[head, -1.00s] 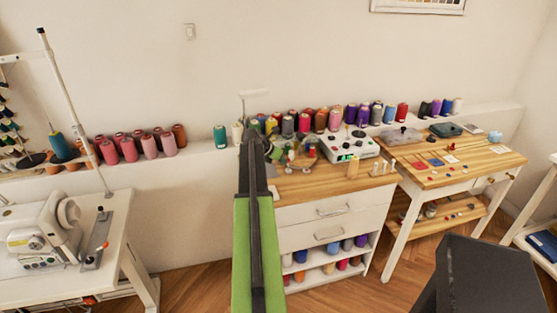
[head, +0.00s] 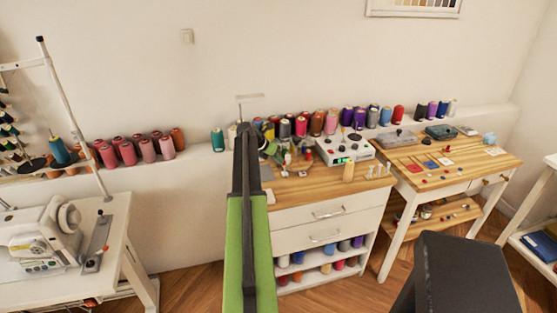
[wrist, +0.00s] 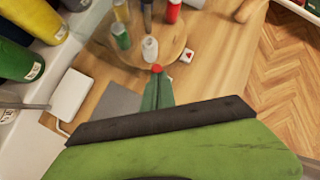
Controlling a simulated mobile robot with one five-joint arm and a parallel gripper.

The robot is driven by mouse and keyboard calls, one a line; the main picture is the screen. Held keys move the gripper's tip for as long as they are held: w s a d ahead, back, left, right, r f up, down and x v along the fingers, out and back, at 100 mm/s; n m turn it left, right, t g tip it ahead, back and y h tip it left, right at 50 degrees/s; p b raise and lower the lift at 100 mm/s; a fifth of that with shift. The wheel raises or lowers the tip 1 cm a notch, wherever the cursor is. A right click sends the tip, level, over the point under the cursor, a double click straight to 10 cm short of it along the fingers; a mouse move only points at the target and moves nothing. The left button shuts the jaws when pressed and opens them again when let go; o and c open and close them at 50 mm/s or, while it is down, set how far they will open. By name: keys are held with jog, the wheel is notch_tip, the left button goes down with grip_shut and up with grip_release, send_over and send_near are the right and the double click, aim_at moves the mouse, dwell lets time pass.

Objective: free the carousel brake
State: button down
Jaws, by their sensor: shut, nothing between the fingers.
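The carousel, a round wooden disc (wrist: 171,62) bearing several small thread spools, is at the top middle of the wrist view. It is partly hidden and small behind my arm in the head view. My gripper (wrist: 157,87) appears as a narrow green taper, shut, pointing toward the disc's near edge. A small red knob (wrist: 157,68) shows right at its tip; I cannot tell whether they touch. A white-topped spool (wrist: 150,49) stands just beyond. A small white tile with a red mark (wrist: 187,56) lies right of the knob. I cannot tell which part is the brake.
A white control box with a green display (head: 345,150) stands right of the carousel. Large cones (wrist: 27,35) line the left side in the wrist view. A white pad (wrist: 70,95) and grey sheet (wrist: 118,102) lie near. Bare wood (wrist: 220,80) is clear on the right.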

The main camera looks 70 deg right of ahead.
jog(key=p+v, duration=0.8)
jog(key=v, duration=0.1)
jog(key=shift+w+r, duration=0.25)
jog(key=shift+r, duration=0.2)
jog(key=shift+w, duration=0.15)
